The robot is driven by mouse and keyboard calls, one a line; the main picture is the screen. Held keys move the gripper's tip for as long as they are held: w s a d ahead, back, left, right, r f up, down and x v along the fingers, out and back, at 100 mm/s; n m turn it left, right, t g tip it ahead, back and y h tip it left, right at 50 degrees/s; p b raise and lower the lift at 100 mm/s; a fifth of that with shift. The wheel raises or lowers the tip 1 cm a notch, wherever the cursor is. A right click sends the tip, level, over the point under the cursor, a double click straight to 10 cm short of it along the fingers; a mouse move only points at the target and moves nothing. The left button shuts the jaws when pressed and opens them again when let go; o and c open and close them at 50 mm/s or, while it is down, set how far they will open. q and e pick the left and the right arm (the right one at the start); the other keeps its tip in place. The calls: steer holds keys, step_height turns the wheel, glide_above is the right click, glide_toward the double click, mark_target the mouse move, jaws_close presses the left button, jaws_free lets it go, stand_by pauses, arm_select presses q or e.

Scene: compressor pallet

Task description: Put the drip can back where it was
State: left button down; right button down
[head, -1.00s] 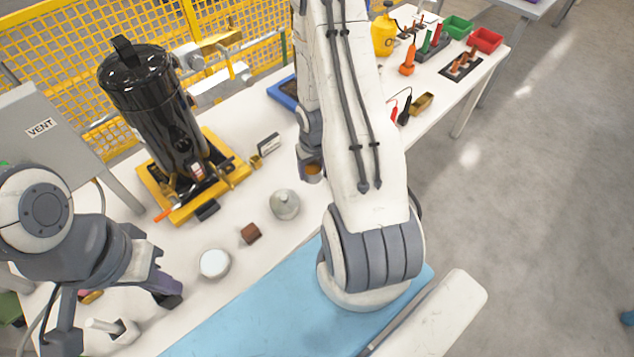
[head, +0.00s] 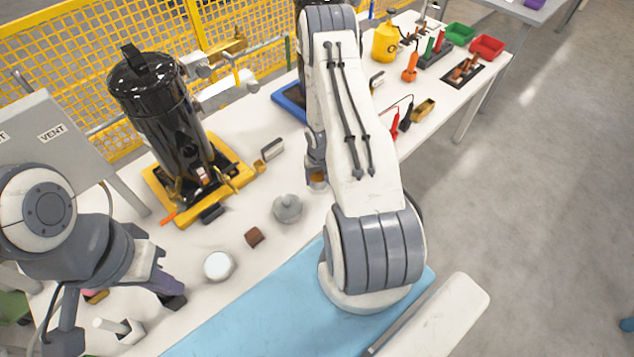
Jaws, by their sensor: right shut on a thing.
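A small round can with an amber inside (head: 317,183), which looks like the drip can, shows at the end of my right arm, partly covered by it. My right gripper (head: 316,170) is shut on it; its fingers are mostly hidden behind my arm. My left gripper (head: 173,297) is low at the left over the table, near the white round lid (head: 218,265). Its fingers point down to the right and hold nothing I can see; their gap is unclear.
The black tank (head: 165,115) stands on a yellow base (head: 160,198). A grey knobbed pot (head: 287,208) and a brown block (head: 254,237) stand on the white table. A blue tray (head: 288,100) lies behind my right arm. Tools and bins stand farther right.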

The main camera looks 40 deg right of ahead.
mark_target(316, 185)
steer(key=shift+w+a+f, duration=0.15)
steer(key=shift+w+f, duration=0.05)
steer(key=shift+f, duration=0.05)
steer(key=shift+f+b, duration=1.45)
steer(key=shift+f, duration=0.45)
steer(key=shift+f, duration=0.15)
steer(key=shift+c, duration=0.5)
jaws_free()
